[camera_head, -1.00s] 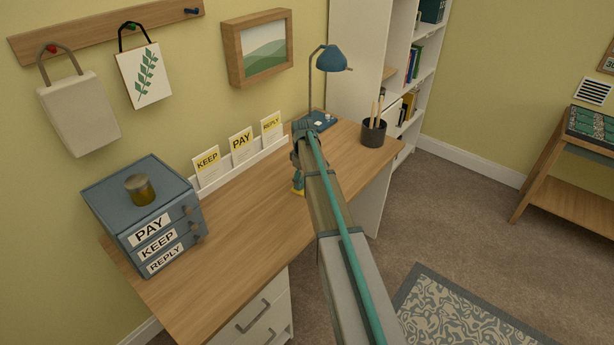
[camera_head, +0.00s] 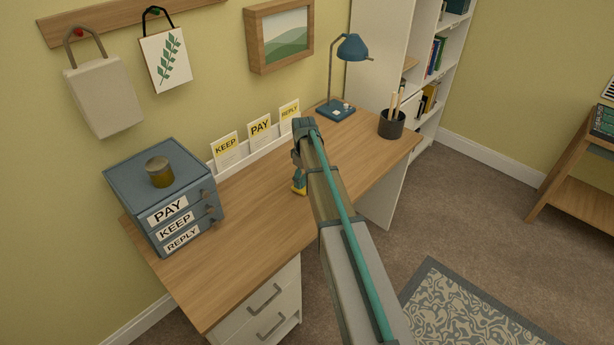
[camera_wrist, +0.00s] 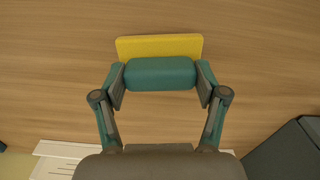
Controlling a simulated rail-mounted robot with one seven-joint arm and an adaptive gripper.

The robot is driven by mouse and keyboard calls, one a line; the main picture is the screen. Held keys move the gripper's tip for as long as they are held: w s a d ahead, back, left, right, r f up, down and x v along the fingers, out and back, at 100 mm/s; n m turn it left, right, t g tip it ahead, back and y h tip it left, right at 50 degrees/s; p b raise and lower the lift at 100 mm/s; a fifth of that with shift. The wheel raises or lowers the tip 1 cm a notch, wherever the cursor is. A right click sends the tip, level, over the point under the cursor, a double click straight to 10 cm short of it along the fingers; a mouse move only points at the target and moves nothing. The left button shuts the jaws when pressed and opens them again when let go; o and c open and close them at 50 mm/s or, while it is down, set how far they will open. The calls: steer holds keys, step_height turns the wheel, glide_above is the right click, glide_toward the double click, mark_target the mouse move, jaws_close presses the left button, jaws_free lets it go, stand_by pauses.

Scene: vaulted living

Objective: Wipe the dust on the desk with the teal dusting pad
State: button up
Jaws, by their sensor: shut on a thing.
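The teal dusting pad has a teal grip (camera_wrist: 160,73) and a yellow underside (camera_wrist: 160,47). In the wrist view my gripper (camera_wrist: 160,80) is shut on the teal grip, one finger at each end. In the head view my gripper (camera_head: 299,178) is partly hidden by my arm, with the pad's yellow edge (camera_head: 299,189) low at the desk's surface. I cannot tell whether the pad touches the wood. The desk (camera_head: 250,225) has a brown wooden top. I cannot make out dust on it in either view.
A blue drawer box (camera_head: 165,200) labelled PAY, KEEP and REPLY stands at the desk's left, with a jar (camera_head: 159,172) on top. A white card rack (camera_head: 262,148) lines the back. A blue lamp (camera_head: 338,110) and dark pencil cup (camera_head: 391,125) stand at the far right.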

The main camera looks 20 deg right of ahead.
steer(key=shift+r+p, duration=1.65)
steer(key=shift+r, duration=2.1)
steer(key=shift+f, duration=0.1)
